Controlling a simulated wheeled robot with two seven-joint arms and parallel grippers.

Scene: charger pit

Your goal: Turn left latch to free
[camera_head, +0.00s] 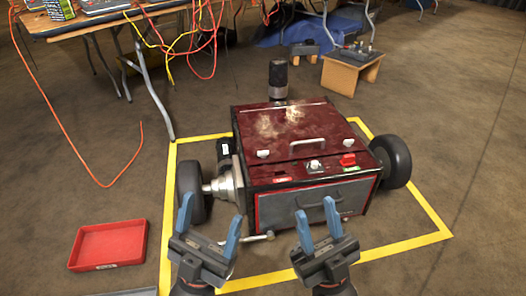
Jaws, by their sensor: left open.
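The charger robot is a dark red box (255,127) with wheels at its sides. On the front edge of its lid are a small pale left latch (264,154) and a similar right latch (347,144), with the lid handle (307,143) between them. The latches are too small to tell how they are turned. My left gripper (211,213) is open and empty, in front of the left wheel, apart from the left latch. My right gripper (317,210) is open in front of the grey front panel (285,205); nothing shows held in it.
Yellow tape (399,249) outlines a square on the floor around the box. A red tray (108,246) lies at the left. A table (85,22) with hanging orange cables stands at the back left, and a small wooden stool (351,71) at the back right.

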